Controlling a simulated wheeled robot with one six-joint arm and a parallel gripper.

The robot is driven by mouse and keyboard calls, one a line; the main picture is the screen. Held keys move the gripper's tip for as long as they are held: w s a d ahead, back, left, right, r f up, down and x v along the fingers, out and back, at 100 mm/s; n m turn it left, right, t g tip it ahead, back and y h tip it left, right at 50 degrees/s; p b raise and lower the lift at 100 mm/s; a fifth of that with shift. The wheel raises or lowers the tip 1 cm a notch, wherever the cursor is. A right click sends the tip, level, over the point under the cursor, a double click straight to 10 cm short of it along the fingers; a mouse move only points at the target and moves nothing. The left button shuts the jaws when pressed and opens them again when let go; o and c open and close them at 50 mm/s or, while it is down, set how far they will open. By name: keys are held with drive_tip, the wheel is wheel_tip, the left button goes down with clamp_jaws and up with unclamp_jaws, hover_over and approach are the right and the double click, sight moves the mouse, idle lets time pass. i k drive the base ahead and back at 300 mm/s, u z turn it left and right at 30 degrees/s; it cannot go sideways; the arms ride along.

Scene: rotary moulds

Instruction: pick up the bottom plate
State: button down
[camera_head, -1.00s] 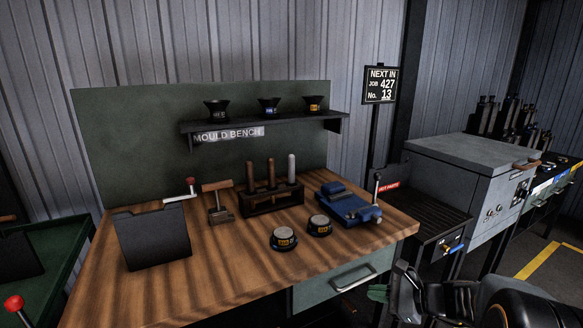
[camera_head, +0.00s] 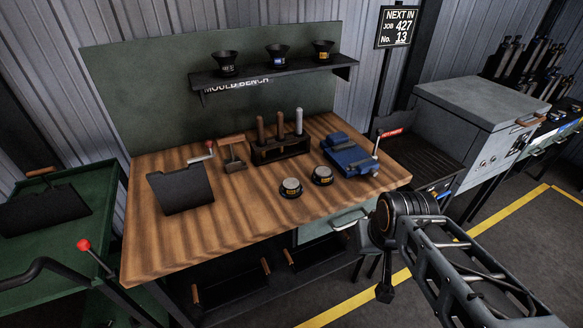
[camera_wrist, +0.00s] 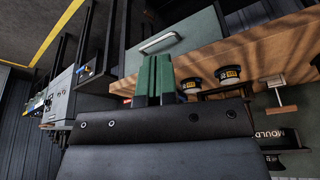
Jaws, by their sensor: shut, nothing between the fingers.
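Two short round dark pieces with yellow labels and pale tops stand on the wooden bench (camera_head: 235,230): a left one (camera_head: 291,188) and a right one (camera_head: 322,175). I cannot read the labels, so I cannot tell whether either is the bottom plate. Both pieces also show in the wrist view, a near one (camera_wrist: 190,87) and a far one (camera_wrist: 230,76). My gripper (camera_wrist: 155,62) has green fingers, shut and empty, in front of the bench and apart from both pieces. In the head view I cannot make out the fingers.
Behind the pieces stand a rack of upright tools (camera_head: 280,150) and a blue vice (camera_head: 350,157). A black folder-like plate (camera_head: 182,188) stands at left. A shelf (camera_head: 270,75) holds three cups. The bench's front middle is clear. A grey cabinet (camera_head: 470,110) stands right.

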sight(290, 188)
drive_tip(key=z, duration=0.1)
drive_tip(key=k, duration=0.45)
drive_tip(key=u, duration=0.9)
drive_tip(key=i, duration=0.9)
drive_tip(key=z, duration=0.15)
